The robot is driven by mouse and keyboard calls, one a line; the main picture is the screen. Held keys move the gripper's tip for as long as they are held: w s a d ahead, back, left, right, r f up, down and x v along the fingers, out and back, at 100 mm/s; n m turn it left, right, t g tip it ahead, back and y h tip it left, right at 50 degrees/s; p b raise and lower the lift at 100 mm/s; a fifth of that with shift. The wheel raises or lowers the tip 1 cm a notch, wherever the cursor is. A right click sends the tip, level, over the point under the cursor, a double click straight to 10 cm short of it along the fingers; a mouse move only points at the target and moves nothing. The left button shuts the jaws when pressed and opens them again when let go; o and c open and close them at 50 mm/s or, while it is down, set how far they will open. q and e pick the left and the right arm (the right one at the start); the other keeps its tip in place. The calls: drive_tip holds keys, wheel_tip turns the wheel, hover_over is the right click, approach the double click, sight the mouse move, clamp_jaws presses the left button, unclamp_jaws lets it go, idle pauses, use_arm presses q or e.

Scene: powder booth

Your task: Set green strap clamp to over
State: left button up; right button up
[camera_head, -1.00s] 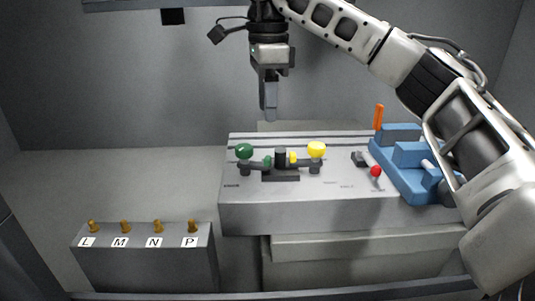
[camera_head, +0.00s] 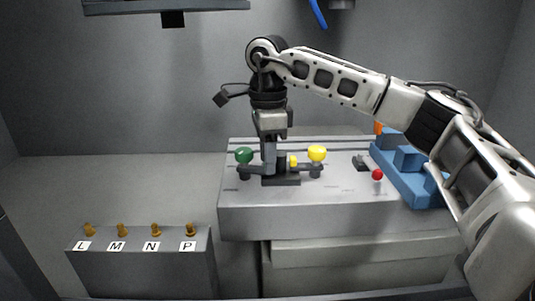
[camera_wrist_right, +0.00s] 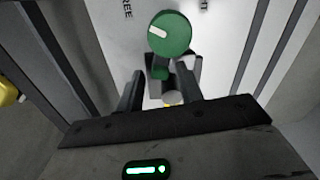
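The green strap clamp shows its round green knob (camera_head: 244,155) at the left end of a dark bar on the grey bench block. In the right wrist view the green knob (camera_wrist_right: 169,33), with a white mark on it, lies just beyond my fingertips. My right gripper (camera_head: 269,172) points down beside the dark middle post, to the right of the knob. In the right wrist view my right gripper (camera_wrist_right: 160,88) has its two fingers apart. A smaller green part (camera_wrist_right: 159,73) shows between them; I cannot tell whether they touch it. My left gripper is not in view.
A yellow knob (camera_head: 317,153) stands at the bar's right end. A grey box (camera_head: 140,262) with several brass pegs marked L, M, N, P stands front left.

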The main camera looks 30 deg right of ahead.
clamp_jaws()
drive_tip(key=shift+w+r+n+p, duration=0.1)
drive_tip(key=shift+r+n+p, duration=0.05)
drive_tip(key=shift+n+p, duration=0.25)
drive_tip(key=shift+w+d+n, duration=0.15)
drive_tip(key=shift+d+n, duration=0.05)
drive_tip(key=shift+n, duration=0.2)
drive_tip(key=shift+o, duration=1.4)
unclamp_jaws()
wheel_tip(320, 180, up, 12)
drive_tip(key=shift+f+p, duration=0.1)
drive_tip(key=shift+p, duration=0.85)
